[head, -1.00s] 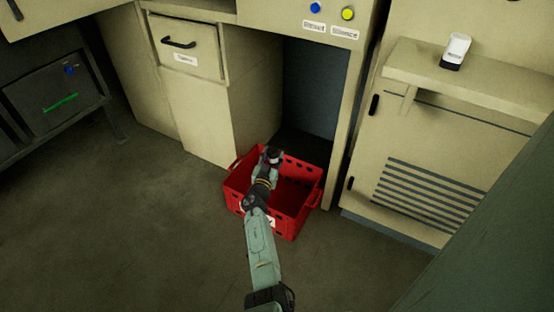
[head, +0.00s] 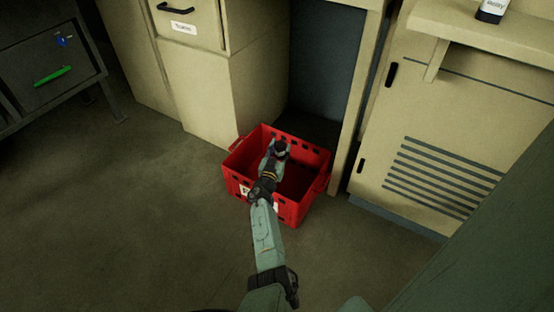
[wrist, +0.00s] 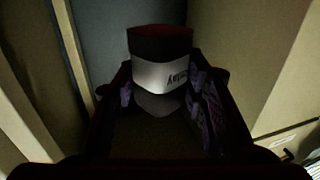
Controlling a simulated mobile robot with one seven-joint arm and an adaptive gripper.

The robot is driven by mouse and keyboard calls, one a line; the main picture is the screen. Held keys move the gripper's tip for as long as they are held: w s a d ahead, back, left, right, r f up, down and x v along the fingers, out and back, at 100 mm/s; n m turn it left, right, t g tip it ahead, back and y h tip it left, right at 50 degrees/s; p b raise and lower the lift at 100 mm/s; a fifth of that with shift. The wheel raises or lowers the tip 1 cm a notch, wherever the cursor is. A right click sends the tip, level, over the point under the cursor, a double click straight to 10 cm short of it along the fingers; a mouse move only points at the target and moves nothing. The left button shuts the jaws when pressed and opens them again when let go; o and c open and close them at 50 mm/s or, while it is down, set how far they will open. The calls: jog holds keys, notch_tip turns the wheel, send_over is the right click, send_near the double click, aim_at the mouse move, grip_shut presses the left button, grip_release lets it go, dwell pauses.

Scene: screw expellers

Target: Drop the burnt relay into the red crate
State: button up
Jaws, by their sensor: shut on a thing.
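The red crate (head: 298,208) stands on the floor in front of the open bay in the cabinets, with its top open. My gripper (head: 277,153) is over the crate's opening in the head view. In the wrist view my gripper (wrist: 160,105) is shut on the relay (wrist: 160,75), which has a dark body and a white band with upside-down lettering. The held relay shows only as a small dark shape in the head view (head: 281,145). Whether it is burnt is too dark to tell. My arm hides part of the crate's inside.
A second white and black relay (head: 492,10) stands on the shelf (head: 470,40) at the upper right. A vented cabinet door (head: 430,130) is right of the crate, and a drawer cabinet (head: 195,90) is left. The floor (head: 130,220) at left is clear.

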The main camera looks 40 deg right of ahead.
jog(key=o, duration=1.2)
jog(key=shift+f, duration=0.1)
jog(key=shift+o, duration=0.2)
